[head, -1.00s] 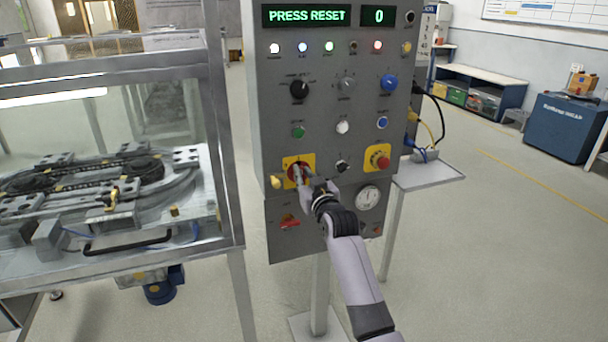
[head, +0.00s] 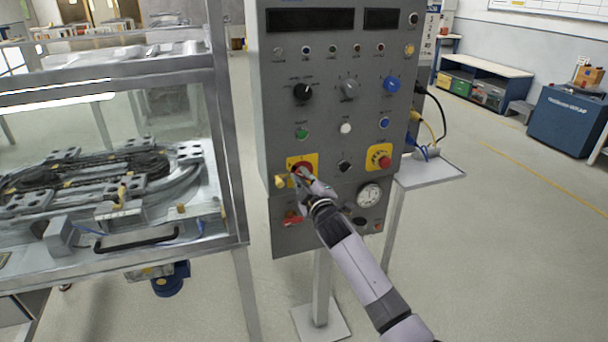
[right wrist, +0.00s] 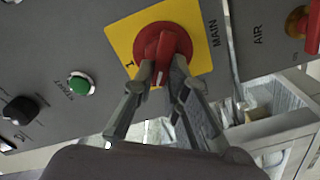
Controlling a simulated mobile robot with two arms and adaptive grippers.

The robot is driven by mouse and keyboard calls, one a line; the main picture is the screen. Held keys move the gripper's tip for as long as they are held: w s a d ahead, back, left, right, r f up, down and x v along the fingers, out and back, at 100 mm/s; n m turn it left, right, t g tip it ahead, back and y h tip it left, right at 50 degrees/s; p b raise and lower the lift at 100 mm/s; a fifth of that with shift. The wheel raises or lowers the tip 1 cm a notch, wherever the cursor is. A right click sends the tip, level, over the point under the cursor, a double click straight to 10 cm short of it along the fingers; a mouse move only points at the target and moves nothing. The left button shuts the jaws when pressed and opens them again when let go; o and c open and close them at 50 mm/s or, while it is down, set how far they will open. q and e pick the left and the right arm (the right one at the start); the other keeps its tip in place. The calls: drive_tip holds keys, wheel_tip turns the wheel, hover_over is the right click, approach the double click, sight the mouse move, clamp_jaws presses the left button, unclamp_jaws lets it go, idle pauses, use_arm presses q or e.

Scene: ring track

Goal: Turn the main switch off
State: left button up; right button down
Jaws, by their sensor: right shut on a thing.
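The main switch is a red rotary knob on a yellow square plate (head: 313,159), low on the left of the grey control panel (head: 325,140). In the right wrist view the red knob (right wrist: 162,50) shows beside the label MAIN, with a "1" mark on the plate's left edge. My right gripper (head: 302,176) is at the switch. In the right wrist view its two fingers (right wrist: 163,78) are closed around the knob's handle, which partly hides between them. The panel's two displays (head: 311,20) are dark, and the indicator lamps look mostly unlit. My left gripper is not in view.
A red emergency button on a yellow plate (head: 379,157) and a gauge (head: 369,195) are right of the switch. A glass-walled track enclosure (head: 232,150) stands left.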

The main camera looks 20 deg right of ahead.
drive_tip(key=n, duration=0.4)
drive_tip(key=f+n, duration=0.1)
drive_tip(key=n, duration=0.2)
drive_tip(key=shift+a+p, duration=0.15)
drive_tip(key=shift+p, duration=0.2)
idle(0.4)
drive_tip(key=c, duration=1.6)
unclamp_jaws()
drive_tip(key=shift+s, duration=0.1)
drive_tip(key=s, duration=1.1)
drive_tip(key=shift+s+d, duration=0.2)
drive_tip(key=shift+s, duration=0.2)
